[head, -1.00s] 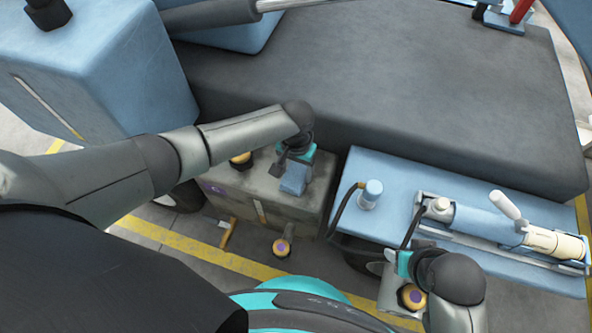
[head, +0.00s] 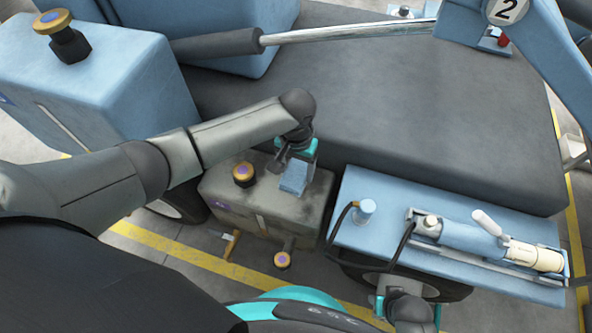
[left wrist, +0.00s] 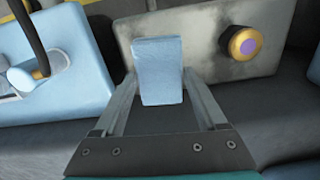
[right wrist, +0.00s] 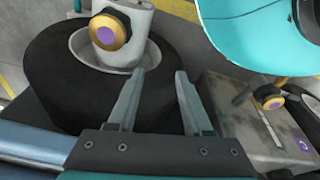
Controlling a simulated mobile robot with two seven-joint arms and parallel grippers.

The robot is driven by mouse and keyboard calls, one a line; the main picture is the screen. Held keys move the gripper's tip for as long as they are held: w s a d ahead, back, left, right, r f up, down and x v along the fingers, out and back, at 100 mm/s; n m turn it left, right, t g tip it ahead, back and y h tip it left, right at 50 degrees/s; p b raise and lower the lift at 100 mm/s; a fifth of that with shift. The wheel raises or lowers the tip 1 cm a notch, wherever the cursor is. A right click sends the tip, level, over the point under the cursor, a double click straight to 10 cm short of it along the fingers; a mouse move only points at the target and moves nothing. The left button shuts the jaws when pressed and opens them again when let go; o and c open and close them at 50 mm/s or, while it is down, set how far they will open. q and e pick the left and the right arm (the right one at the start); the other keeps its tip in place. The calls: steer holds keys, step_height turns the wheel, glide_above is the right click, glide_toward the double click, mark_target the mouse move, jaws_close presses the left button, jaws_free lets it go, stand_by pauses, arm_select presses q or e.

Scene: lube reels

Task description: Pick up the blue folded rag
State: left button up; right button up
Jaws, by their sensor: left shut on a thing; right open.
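The blue folded rag (head: 293,177) is a pale blue pad over the top of the grey box (head: 222,192). My left gripper (head: 296,163) is on it from above. In the left wrist view the rag (left wrist: 158,72) stands between the two fingers of my left gripper (left wrist: 160,88), which is shut on it. I cannot tell whether the rag still touches the box top. My right gripper (right wrist: 158,75) is open and empty, beside a black wheel; in the head view it is at the bottom edge, partly cut off.
A yellow-ringed knob (head: 243,173) stands on the box left of the rag. A blue platform with a pump cylinder (head: 470,238) lies to the right. A large dark slab (head: 400,100) lies behind. A black wheel (right wrist: 60,85) is close to my right gripper.

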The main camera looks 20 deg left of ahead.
mark_target(296, 172)
arm_select(q)
step_height(296, 172, up, 7)
steer(key=p, duration=0.3)
steer(key=shift+r, duration=0.2)
steer(key=shift+r+p, duration=0.65)
steer(key=shift+r, duration=0.35)
arm_select(e)
steer(key=s+d+f, duration=0.5)
steer(key=s, duration=0.2)
steer(key=shift+d, duration=0.25)
